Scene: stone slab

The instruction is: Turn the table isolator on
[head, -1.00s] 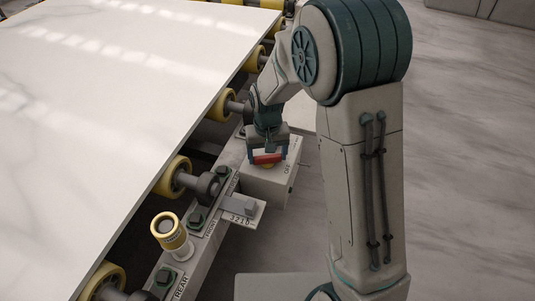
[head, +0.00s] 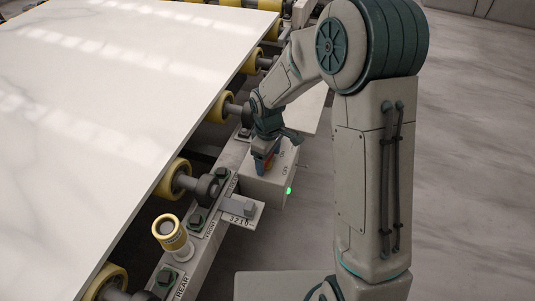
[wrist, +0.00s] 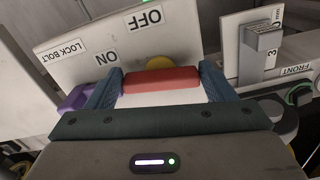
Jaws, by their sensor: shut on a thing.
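The table isolator is a pale box (head: 284,172) on the side of the table frame, with a green light (head: 289,190) lit on its front. In the wrist view its plate (wrist: 190,43) carries the labels OFF, ON and LOCK BOLT. A red bar handle (wrist: 160,80) sits over a yellow round base (wrist: 158,62). My gripper (wrist: 160,92) has its two blue fingers at the handle's ends and is shut on it. In the head view my gripper (head: 265,162) is turned edge-on and mostly hides the handle. A purple part (wrist: 77,98) lies beside the left finger.
A large white slab (head: 110,90) lies on yellow rollers (head: 176,179) to the left. A yellow-topped post (head: 169,232) and a plate with a scale (head: 242,212) stand nearer on the frame. The floor (head: 470,180) at right is clear.

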